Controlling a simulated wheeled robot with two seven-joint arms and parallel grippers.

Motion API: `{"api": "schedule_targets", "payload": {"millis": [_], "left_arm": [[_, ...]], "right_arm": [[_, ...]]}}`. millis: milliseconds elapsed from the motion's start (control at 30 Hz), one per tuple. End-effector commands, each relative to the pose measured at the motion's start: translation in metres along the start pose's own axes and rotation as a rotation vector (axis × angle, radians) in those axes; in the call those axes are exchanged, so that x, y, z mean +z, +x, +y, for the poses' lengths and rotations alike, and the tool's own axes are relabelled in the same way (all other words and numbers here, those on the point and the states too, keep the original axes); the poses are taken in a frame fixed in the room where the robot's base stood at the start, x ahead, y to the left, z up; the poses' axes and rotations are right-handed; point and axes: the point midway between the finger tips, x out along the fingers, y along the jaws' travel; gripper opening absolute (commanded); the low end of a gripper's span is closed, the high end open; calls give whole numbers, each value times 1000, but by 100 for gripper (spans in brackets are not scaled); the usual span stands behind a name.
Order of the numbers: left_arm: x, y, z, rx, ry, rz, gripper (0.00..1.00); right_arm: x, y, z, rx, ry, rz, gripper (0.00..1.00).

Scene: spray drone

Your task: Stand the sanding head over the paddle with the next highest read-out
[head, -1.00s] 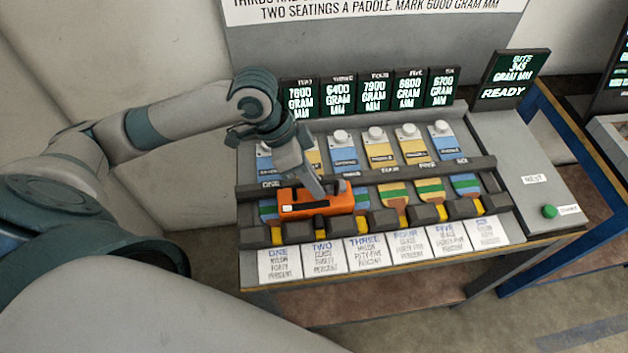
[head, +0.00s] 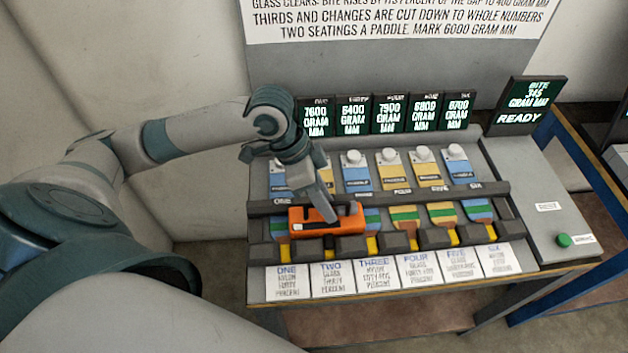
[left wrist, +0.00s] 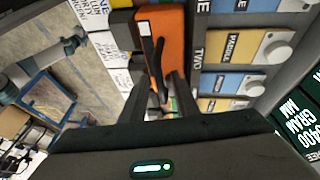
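The orange sanding head (head: 318,220) lies across the dark rails of the paddle rack, over the paddle marked two, whose bristles it mostly hides. My left gripper (head: 331,212) points down at it and appears shut on its dark handle; the sanding head also shows between the fingers in the left wrist view (left wrist: 168,42). Paddles four (head: 403,216), five (head: 441,214) and six (head: 478,209) show bare bristles. Read-outs seem to show 7600 for two (head: 315,118), 6400 for three (head: 352,116), 7900 for four (head: 389,115), 6800 for five (head: 426,113) and 6700 for six (head: 458,112). My arm hides read-out one. My right gripper is out of view.
A bite screen (head: 529,105) shows 345 gram mm and READY. A green button (head: 563,240) sits on the right panel. White cards (head: 371,277) line the rack's front. A rule sign (head: 400,18) is on the back board. The rack's right half is clear above.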

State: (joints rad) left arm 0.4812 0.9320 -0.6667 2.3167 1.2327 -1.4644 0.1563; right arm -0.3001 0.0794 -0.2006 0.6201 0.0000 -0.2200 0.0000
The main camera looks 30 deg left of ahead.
Motion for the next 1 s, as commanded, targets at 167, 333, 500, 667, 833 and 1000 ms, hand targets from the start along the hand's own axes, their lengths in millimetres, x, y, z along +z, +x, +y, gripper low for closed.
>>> {"api": "schedule_targets", "payload": {"millis": [167, 333, 500, 667, 833, 1000], "left_arm": [[0, -18, -1, -3, 0, 0, 28], [0, -46, -2, -5, 1, 1, 28], [0, -76, -2, -5, 0, 0, 28], [0, -100, -1, -4, 0, 1, 28], [0, -114, 0, -1, 0, -1, 28], [0, -118, 0, 0, 0, -1, 28]], "right_arm": [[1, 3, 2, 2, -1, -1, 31], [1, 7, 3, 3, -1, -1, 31], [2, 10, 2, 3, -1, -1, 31], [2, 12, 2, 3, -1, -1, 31], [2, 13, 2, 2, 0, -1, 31], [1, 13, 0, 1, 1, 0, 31]]}}
